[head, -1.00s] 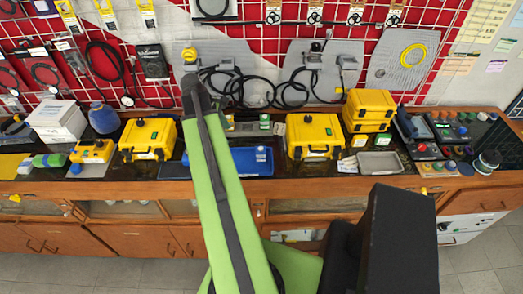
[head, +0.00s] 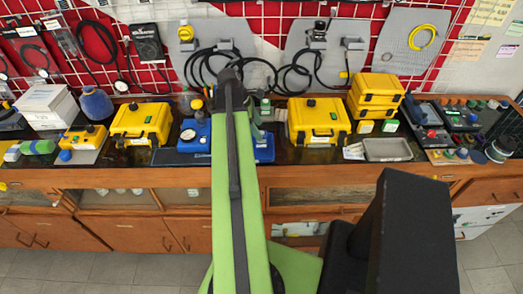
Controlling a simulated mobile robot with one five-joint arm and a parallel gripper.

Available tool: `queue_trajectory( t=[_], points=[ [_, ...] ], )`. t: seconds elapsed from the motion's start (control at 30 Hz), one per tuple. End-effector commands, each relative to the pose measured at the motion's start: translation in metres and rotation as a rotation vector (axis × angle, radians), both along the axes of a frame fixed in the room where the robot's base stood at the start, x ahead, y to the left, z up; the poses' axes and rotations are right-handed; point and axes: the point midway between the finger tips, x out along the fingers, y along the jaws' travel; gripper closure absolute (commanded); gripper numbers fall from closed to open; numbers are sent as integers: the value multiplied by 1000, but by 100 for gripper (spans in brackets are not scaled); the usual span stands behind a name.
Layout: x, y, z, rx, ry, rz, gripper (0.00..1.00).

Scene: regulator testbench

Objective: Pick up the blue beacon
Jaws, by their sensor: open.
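My green arm rises through the middle of the head view to a dark joint near the wall panel. My gripper is not visible; the arm hides whatever lies beyond that joint. I cannot tell for certain which thing is the blue beacon. A small blue dome (head: 65,155) sits at the front of the bench at the left, by a yellow device. A larger rounded blue object (head: 97,103) stands behind it, near the wall. Nothing is seen touching either one.
Yellow cases (head: 141,122) and (head: 318,122) stand on the wooden bench (head: 130,177). A blue unit with a gauge (head: 196,138) is partly behind my arm. A grey tray (head: 387,150) lies right of centre. White boxes (head: 49,106) stand at the left. Cables hang on the wall.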

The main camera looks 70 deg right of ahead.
Motion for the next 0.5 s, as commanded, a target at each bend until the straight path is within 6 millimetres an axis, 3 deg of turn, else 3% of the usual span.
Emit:
queue_trajectory(
  t=[0.03, 0.27, 0.5],
  points=[
    [-3, -1, -11, 0, 0, -1, 35],
    [-7, -2, -14, -1, 0, -2, 35],
    [-24, -2, -52, -1, 0, -3, 35]
  ],
)
